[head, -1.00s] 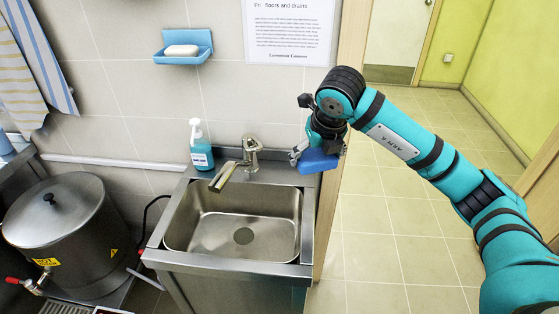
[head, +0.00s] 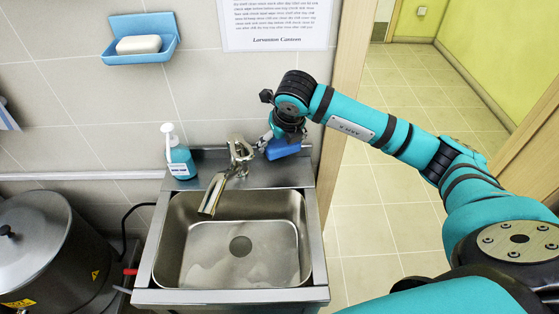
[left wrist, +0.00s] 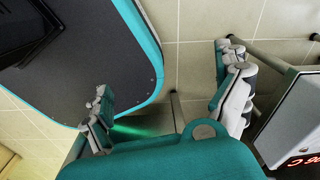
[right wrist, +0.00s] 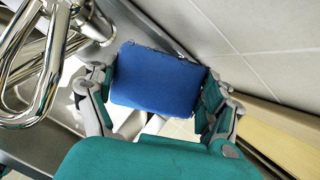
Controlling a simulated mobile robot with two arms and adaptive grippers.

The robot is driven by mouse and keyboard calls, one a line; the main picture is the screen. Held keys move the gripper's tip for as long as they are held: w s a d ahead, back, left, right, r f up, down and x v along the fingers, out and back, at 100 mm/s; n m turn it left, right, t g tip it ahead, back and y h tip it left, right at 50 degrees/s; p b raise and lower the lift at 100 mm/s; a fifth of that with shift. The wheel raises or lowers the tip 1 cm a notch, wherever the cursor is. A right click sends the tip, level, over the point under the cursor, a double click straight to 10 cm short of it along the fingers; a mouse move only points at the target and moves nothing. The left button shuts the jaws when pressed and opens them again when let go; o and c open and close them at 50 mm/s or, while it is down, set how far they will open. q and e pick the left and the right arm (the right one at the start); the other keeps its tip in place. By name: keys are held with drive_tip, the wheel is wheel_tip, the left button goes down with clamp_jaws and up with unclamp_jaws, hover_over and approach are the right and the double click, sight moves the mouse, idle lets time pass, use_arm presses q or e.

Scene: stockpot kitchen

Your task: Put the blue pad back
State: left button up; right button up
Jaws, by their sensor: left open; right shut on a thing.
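The blue pad (head: 283,149) is held in my right gripper (head: 280,138) at the back right corner of the sink unit, to the right of the tap. In the right wrist view the blue pad (right wrist: 157,79) sits between both fingers of my right gripper (right wrist: 157,95), close to the steel rim and the tiled wall. I cannot tell whether the pad touches the rim. My left gripper (left wrist: 165,98) is open and empty in the left wrist view, above the floor and beside my own base. It does not show in the head view.
The curved tap (head: 222,180) stands just left of the pad, over the sink basin (head: 190,250). A soap bottle (head: 179,152) stands at the back left. A blue soap dish (head: 115,28) with white soap hangs on the wall. A wooden door frame (head: 338,120) is close on the right.

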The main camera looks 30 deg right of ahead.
sight(278, 168)
wheel_tip(278, 168, down, 4)
drive_tip(key=shift+r, duration=0.15)
wheel_tip(278, 168, down, 2)
drive_tip(key=shift+f+p, duration=0.15)
drive_tip(key=shift+p, duration=0.3)
wheel_tip(278, 168, down, 3)
drive_tip(key=shift+w+r, duration=0.1)
drive_tip(key=shift+r, duration=0.1)
drive_tip(key=shift+f, duration=0.5)
drive_tip(key=o, duration=0.9)
drive_tip(key=shift+c, duration=0.2)
use_arm(q)
drive_tip(key=shift+w+d+r, duration=0.1)
drive_tip(key=shift+w+r, duration=0.65)
drive_tip(key=shift+w, duration=0.25)
